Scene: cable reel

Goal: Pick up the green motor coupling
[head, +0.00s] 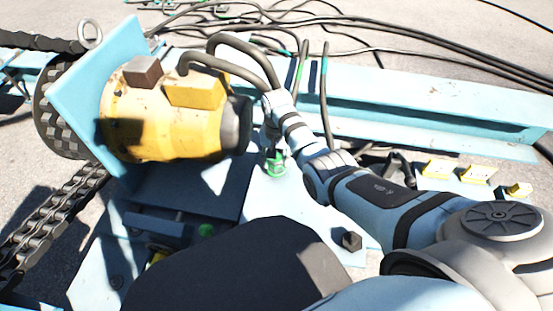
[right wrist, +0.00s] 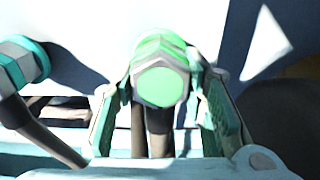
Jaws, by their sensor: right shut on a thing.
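The green motor coupling (head: 276,168) stands at the light-blue plate beside the motor in the head view. In the right wrist view the green coupling (right wrist: 160,82) shows its hexagonal end face toward the camera, between two green-padded fingers. My right gripper (head: 273,153) points down at the coupling and is shut on it. The fingers hide part of its sides. Dark cables show behind it in the right wrist view. My left gripper is not in view.
The yellow motor (head: 165,117) stands close left of my right gripper, with thick hoses looping over it. Chains (head: 62,213) run at the left. A light-blue beam (head: 430,115) lies behind. A teal-collared connector (right wrist: 22,65) is left of the coupling in the wrist view.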

